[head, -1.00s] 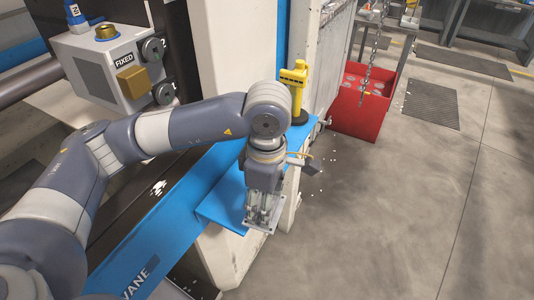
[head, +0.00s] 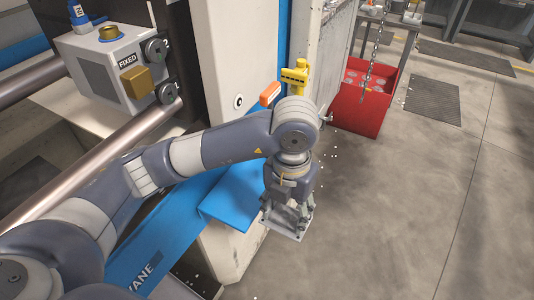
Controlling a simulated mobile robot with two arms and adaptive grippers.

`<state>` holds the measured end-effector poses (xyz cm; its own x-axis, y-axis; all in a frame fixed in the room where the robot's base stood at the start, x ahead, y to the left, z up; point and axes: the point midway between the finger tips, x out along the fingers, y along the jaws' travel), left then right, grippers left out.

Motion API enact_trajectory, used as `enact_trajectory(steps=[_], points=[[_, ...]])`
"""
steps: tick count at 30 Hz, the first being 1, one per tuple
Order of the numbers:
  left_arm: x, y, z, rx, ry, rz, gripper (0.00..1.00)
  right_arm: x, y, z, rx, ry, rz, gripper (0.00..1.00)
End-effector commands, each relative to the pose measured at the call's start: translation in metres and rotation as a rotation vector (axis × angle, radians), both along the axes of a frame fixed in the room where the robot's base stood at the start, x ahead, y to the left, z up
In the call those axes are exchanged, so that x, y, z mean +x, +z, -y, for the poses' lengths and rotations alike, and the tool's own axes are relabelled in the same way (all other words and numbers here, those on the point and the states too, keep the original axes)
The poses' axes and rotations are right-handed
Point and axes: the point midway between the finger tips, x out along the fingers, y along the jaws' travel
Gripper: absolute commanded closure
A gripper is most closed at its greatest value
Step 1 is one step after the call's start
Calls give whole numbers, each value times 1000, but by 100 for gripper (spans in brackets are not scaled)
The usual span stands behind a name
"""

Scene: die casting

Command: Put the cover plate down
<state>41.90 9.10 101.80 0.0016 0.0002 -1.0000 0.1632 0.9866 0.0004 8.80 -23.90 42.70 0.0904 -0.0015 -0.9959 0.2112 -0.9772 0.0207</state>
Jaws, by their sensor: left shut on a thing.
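My left gripper (head: 288,212) points down and is shut on the cover plate (head: 286,230), a thin grey metal plate held roughly flat below the fingers. The plate is just right of the small blue shelf (head: 228,212) on the machine's side, with the grey floor behind it in the picture. Its height against the shelf is hard to tell. The gripper body hides part of the plate's top. My right gripper does not show.
A yellow tool (head: 295,75) and an orange block (head: 270,93) stand behind my left arm. A red bin (head: 368,98) with round pieces stands further back, a chain (head: 373,50) hanging by it. A grey box marked FIXED (head: 120,65) is at upper left. The floor at right is clear.

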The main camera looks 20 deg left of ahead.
Motion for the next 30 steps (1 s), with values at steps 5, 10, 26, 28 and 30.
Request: enact_trajectory(steps=[5, 10, 26, 28, 30], points=[[8, 0, -17, -1, 35, -2, 91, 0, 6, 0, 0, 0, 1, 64], [25, -1, -57, 3, 36, -2, 91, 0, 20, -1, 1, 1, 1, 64], [66, -13, -144, -1, 27, 1, 91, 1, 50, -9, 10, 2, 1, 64], [66, -17, -145, -1, 25, -1, 91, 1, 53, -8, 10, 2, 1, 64], [66, -24, -145, -2, 25, -3, 91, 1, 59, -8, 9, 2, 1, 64]])
